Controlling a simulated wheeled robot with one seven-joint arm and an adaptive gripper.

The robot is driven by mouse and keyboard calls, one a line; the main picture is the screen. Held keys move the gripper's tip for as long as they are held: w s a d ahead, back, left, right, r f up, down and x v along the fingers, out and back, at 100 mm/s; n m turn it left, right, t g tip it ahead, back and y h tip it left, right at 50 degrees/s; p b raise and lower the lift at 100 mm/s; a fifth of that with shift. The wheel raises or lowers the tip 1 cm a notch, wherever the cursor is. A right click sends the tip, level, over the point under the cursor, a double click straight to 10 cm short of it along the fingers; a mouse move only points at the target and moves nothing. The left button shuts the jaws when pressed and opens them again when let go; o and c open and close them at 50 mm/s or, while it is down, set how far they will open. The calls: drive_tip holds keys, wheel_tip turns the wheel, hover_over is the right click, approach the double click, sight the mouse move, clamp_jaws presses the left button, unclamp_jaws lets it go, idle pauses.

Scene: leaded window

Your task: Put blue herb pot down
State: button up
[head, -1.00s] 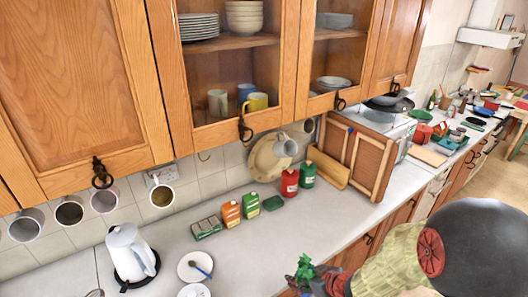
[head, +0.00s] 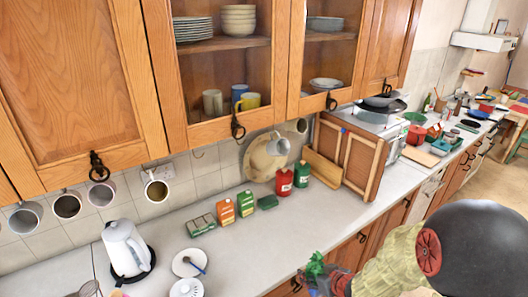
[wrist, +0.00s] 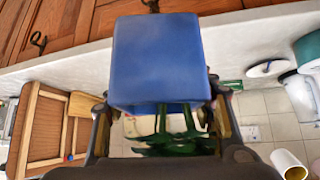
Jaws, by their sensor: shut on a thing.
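The blue herb pot (wrist: 158,62) fills the top middle of the wrist view, which shows the room upside down. Its green herb (wrist: 165,140) hangs toward the bottom of that picture, so the pot is roughly upright. My gripper (wrist: 160,112) is shut on the pot, one finger on each side. In the head view the green leaves (head: 314,266) show beside my gripper (head: 326,284) at the bottom edge; the blue pot itself is hidden or out of frame there. The gripper appears near the counter's front edge; its height above the counter cannot be told.
The grey counter (head: 235,262) has bare room in the middle. A white kettle (head: 124,247), a white plate (head: 187,257), small cartons (head: 246,203) and red (head: 284,182) and green (head: 302,175) canisters stand on it. Mugs (head: 158,190) hang below the upper cupboards (head: 80,85).

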wheel_tip(320, 180, down, 17)
drive_tip(key=s+d+m+h+b, duration=0.1)
drive_tip(key=d+m+h+b, duration=0.1)
drive_tip(key=b, duration=1)
drive_tip(key=shift+d+m+t+h+b, duration=0.15)
drive_tip(key=shift+m+t+h+b, duration=0.15)
drive_tip(key=shift+m+h, duration=0.55)
drive_tip(key=shift+m+y, duration=0.25)
